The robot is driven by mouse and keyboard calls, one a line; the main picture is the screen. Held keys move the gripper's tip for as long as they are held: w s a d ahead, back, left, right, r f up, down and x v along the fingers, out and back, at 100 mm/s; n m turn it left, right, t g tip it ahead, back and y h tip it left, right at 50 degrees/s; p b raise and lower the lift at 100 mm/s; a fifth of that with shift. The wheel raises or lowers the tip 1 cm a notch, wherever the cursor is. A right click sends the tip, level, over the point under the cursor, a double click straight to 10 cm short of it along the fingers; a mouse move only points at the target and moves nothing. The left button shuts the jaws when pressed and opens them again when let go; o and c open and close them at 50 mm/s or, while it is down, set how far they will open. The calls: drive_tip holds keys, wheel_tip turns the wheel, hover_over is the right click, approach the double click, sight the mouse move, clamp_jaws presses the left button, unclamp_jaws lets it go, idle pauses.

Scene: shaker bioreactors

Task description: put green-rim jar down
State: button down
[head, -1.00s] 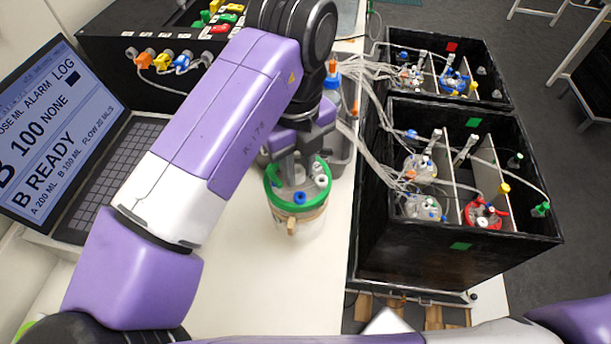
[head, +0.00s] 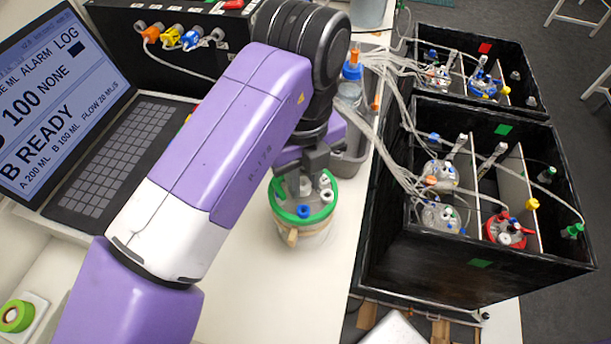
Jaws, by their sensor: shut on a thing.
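The green-rim jar (head: 304,222) has a clear body, a green ring and a lid with several ports, one with a blue cap. It is upright over the white bench, left of the black boxes. My gripper (head: 305,180) comes down from above and is shut on the jar's top. My wrist and fingers hide part of the lid. I cannot tell whether the jar's base touches the bench.
A near black box (head: 480,278) holds jars, one with a red rim (head: 508,229); a far black box (head: 520,108) stands behind. Tubes run close to my gripper. A laptop (head: 120,150) is left. Bench (head: 280,290) in front is clear.

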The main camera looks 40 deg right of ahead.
drive_tip(key=shift+f, duration=0.15)
drive_tip(key=c, duration=1.2)
unclamp_jaws()
wheel_tip(320, 180, up, 12)
drive_tip(key=b, duration=0.1)
drive_tip(key=shift+r, duration=0.2)
